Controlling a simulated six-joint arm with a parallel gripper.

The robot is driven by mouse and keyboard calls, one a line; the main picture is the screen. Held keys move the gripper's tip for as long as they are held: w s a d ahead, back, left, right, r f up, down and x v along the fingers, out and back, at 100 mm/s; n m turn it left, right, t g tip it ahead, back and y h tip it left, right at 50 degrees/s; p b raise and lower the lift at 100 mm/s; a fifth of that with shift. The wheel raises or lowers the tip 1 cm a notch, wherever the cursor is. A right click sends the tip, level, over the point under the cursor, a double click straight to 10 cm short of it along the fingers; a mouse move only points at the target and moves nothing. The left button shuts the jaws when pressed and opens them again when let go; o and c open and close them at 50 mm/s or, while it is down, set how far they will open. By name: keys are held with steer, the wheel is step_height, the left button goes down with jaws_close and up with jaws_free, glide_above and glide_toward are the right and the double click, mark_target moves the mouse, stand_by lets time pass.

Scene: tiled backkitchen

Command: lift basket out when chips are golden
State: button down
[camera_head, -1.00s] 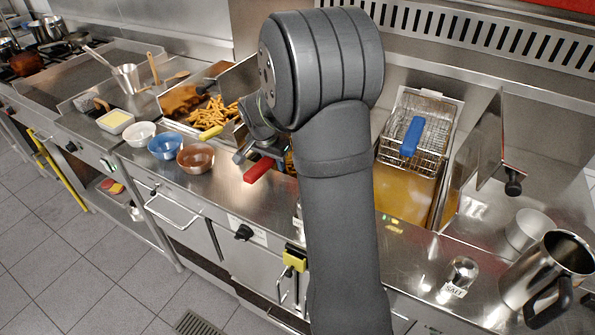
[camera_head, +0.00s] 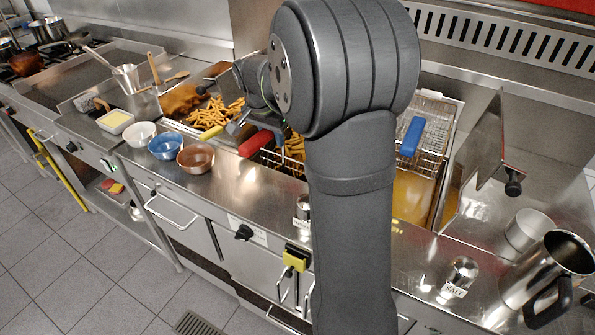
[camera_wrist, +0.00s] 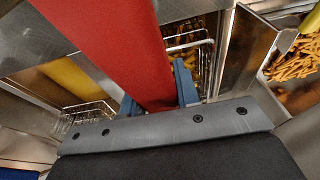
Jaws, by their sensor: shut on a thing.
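My gripper (camera_head: 244,128) is shut on the red handle (camera_head: 256,145) of a wire fryer basket (camera_head: 270,159). Golden-looking chips (camera_head: 294,147) lie in this basket, which is largely hidden behind my arm. In the wrist view, the red handle (camera_wrist: 105,40) runs between my blue-grey fingers (camera_wrist: 158,95). The basket's wire wall (camera_wrist: 203,42) and chips (camera_wrist: 186,38) show beyond it. The oil beneath this basket is hidden, so I cannot tell whether the basket is fully clear of it.
A second basket with a blue handle (camera_head: 411,136) sits over yellow oil (camera_head: 412,196) at right. Chips (camera_head: 213,114) fill a pan at left. White (camera_head: 140,134), blue (camera_head: 165,146) and copper bowls (camera_head: 195,158) line the front counter. A salt shaker (camera_head: 460,272) and jug (camera_head: 549,277) stand at right.

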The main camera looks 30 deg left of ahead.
steer(key=shift+r, duration=0.1)
steer(key=shift+r, duration=6.4)
